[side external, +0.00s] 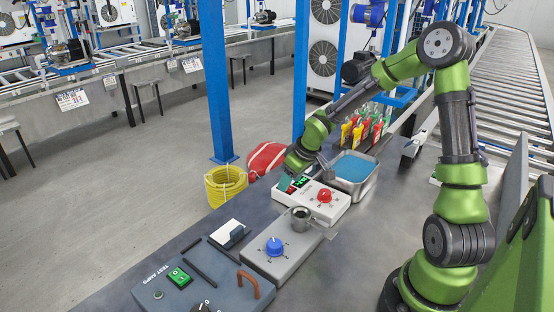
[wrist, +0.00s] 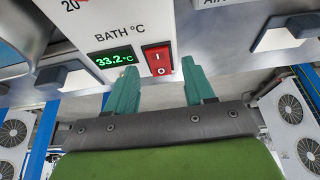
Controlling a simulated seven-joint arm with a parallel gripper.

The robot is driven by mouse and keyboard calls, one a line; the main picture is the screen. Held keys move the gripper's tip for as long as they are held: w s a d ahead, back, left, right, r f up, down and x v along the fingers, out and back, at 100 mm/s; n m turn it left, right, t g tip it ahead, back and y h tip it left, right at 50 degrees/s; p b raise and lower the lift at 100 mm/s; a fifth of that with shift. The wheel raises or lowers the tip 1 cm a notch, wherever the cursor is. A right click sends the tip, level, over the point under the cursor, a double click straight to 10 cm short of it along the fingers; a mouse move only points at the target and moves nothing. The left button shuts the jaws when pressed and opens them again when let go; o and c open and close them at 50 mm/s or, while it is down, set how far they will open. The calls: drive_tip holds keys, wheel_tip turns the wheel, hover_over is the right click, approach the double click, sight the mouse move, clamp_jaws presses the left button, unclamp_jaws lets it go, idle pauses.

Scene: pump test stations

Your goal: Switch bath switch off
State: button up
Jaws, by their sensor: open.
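The bath switch (wrist: 157,60) is a red rocker marked I and O, right of a lit green display (wrist: 115,60) reading 33.2 °C, under the label "BATH °C". I cannot tell which side of the rocker is pressed in. It sits on a white control box (side external: 337,208) with a red knob (side external: 324,195). My gripper (wrist: 160,72) is open, its two teal fingers on either side of the switch near the panel, with nothing between them. In the side view my gripper (side external: 288,183) is at the box's left end and hides the switch; contact is unclear.
A metal bath (side external: 371,186) with blue liquid stands behind the box. A grey unit with a blue knob (side external: 274,246) and a dark panel with a green switch (side external: 179,277) are in front. Red, yellow and green tags (side external: 366,130) stand farther back.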

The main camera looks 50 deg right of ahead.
drive_tip(key=shift+w+f, duration=0.25)
drive_tip(key=shift+f, duration=0.3)
clamp_jaws()
drive_tip(key=shift+w+r+g, duration=0.1)
drive_tip(key=shift+w+g, duration=0.15)
drive_tip(key=shift+g, duration=0.6)
drive_tip(key=shift+w+r+g, duration=0.1)
drive_tip(key=shift+w+g, duration=0.1)
drive_tip(key=shift+g, duration=0.65)
unclamp_jaws()
